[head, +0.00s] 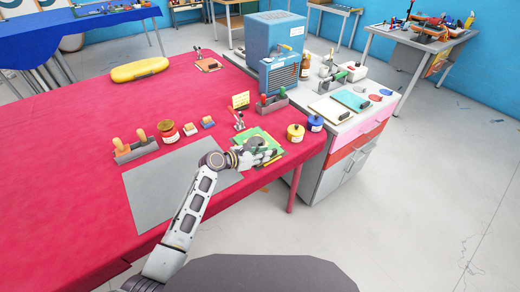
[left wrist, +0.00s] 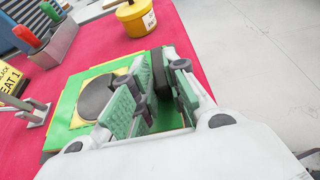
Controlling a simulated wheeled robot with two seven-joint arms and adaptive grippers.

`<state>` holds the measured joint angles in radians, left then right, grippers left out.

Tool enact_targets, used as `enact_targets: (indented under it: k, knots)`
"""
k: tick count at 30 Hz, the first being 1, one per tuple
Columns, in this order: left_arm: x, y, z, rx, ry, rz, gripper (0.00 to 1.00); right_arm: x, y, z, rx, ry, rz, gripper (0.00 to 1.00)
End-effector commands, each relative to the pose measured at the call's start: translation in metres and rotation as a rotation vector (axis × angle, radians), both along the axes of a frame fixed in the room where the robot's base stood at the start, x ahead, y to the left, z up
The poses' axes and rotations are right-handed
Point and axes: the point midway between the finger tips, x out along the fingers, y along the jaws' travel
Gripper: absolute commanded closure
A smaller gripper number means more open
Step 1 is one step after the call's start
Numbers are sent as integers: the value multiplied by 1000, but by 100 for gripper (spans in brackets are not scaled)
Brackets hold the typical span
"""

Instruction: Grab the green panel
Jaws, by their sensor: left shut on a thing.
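The green panel (head: 245,134) lies on the red table, near its right front part. In the left wrist view the green panel (left wrist: 67,108) shows a yellow patch with a large dark disc on it. My left gripper (head: 264,153) is over the panel's near right part. In the left wrist view its fingers (left wrist: 157,92) stand on either side of a dark upright part at the panel and are shut on it. The fingers hide where this part meets the panel. My right gripper is not in view.
The red table (head: 80,120) holds a grey mat (head: 170,185), a yellow pouch (head: 140,69) and a rack of wooden handles (head: 136,146).

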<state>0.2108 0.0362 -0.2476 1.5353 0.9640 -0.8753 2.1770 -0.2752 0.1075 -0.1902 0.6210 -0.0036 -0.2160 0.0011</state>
Motion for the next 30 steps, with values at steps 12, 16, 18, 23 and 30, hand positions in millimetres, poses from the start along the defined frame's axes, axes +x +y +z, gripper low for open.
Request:
enact_targets:
  k: [12, 16, 18, 23, 30]
  knots:
    - [1, 0, 26, -2, -4, 0, 100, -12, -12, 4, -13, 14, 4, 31]
    - [1, -1, 45, -2, -5, 0, 100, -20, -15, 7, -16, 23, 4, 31]
    - [1, 0, 56, -3, -5, 0, 100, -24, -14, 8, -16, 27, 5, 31]
    - [1, 0, 79, -3, -5, 1, 100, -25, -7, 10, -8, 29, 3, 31]
    - [0, 0, 98, 0, -3, 0, 100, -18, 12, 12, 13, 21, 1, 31]
